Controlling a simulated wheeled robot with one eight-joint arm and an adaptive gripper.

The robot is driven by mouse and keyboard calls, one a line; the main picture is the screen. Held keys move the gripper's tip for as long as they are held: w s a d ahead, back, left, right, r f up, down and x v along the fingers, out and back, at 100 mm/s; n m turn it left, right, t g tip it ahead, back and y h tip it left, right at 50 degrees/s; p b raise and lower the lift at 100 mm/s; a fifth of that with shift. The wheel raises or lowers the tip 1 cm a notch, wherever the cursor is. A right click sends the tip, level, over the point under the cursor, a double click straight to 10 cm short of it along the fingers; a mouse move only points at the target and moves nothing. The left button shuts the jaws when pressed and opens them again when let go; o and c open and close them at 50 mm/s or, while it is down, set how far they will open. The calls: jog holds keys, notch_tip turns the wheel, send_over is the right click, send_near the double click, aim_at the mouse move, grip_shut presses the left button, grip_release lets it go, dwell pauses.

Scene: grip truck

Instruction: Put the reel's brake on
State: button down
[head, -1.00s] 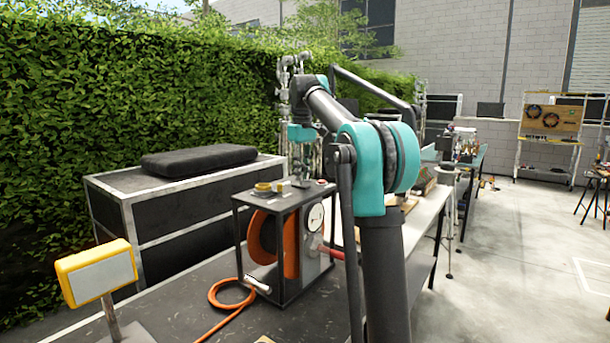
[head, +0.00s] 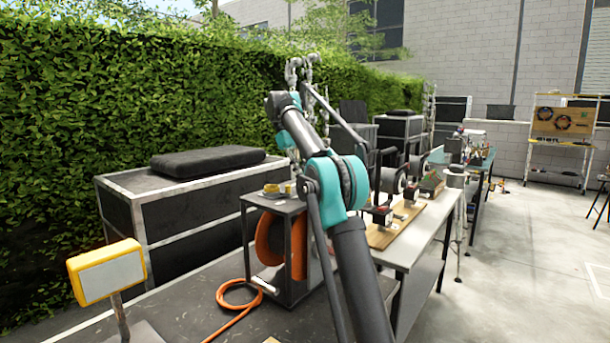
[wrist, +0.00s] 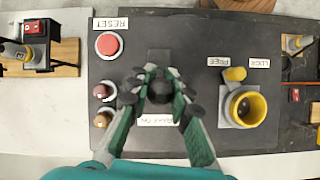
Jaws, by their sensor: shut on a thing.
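The reel (head: 268,240) is orange and stands in a dark frame with a flat top (head: 262,203) in the head view. The wrist view looks down on this dark top (wrist: 180,35). My gripper (wrist: 160,90) is shut on a dark round knob (wrist: 160,92) there. A label (wrist: 158,121) by the knob is partly covered by the fingers; it seems to read "BRAKE ON". In the head view my arm hides the gripper and knob.
Around the knob are a red RESET button (wrist: 107,43), two brown knobs (wrist: 102,91) and a yellow ring (wrist: 247,107) by FREE and LOCK labels. An orange hose (head: 235,297) lies on the bench. A yellow sign (head: 107,272) stands at the left.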

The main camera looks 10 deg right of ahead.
jog(key=c, duration=1.3)
grip_release()
jog(key=shift+c, duration=0.2)
